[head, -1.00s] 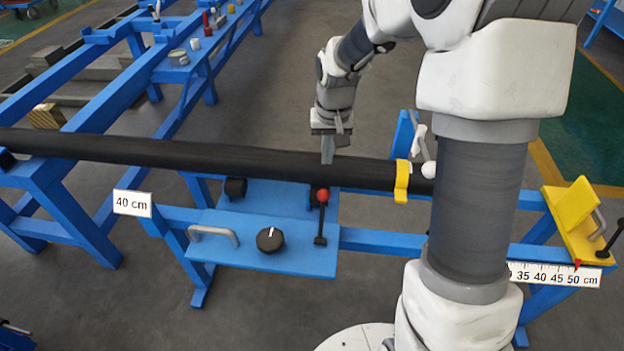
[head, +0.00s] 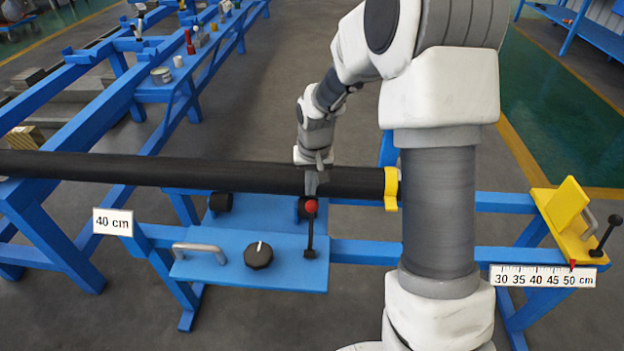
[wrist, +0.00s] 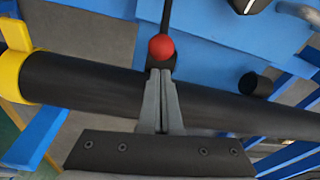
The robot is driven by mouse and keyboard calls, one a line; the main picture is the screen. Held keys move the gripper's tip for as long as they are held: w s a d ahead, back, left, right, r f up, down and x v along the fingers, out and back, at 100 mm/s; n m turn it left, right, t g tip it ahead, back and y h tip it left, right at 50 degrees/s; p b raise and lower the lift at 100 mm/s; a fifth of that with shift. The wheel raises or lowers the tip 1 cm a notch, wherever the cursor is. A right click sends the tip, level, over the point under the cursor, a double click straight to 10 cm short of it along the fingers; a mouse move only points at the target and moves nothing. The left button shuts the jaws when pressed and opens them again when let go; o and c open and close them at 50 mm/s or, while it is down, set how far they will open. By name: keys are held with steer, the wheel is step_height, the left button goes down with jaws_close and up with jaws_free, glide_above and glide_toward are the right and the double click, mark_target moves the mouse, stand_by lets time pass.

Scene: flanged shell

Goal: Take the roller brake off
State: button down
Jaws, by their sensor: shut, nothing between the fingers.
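The brake lever (head: 309,236) is a black rod with a red ball knob (head: 311,206). It stands upright on the blue roller carriage (head: 215,269), in front of the long black pipe (head: 130,172). My gripper (head: 311,190) is shut and empty. It reaches over the pipe from behind, with its fingertips just behind the knob. In the wrist view the shut fingertips (wrist: 160,73) are right by the red knob (wrist: 161,47); whether they touch it I cannot tell. The fingers hide part of the pipe.
A yellow clamp (head: 391,188) sits around the pipe near its right end. The carriage has a grey handle (head: 205,248) and a black dial (head: 258,255). A yellow stop plate (head: 566,215) with its own black-knobbed lever stands at right above a ruler (head: 543,277).

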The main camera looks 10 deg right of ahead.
steer(key=shift+w+f, duration=0.2)
steer(key=shift+f, duration=0.9)
steer(key=shift+s+a+r, duration=0.1)
steer(key=shift+r, duration=0.05)
steer(key=shift+s+r, duration=0.1)
steer(key=shift+s, duration=0.1)
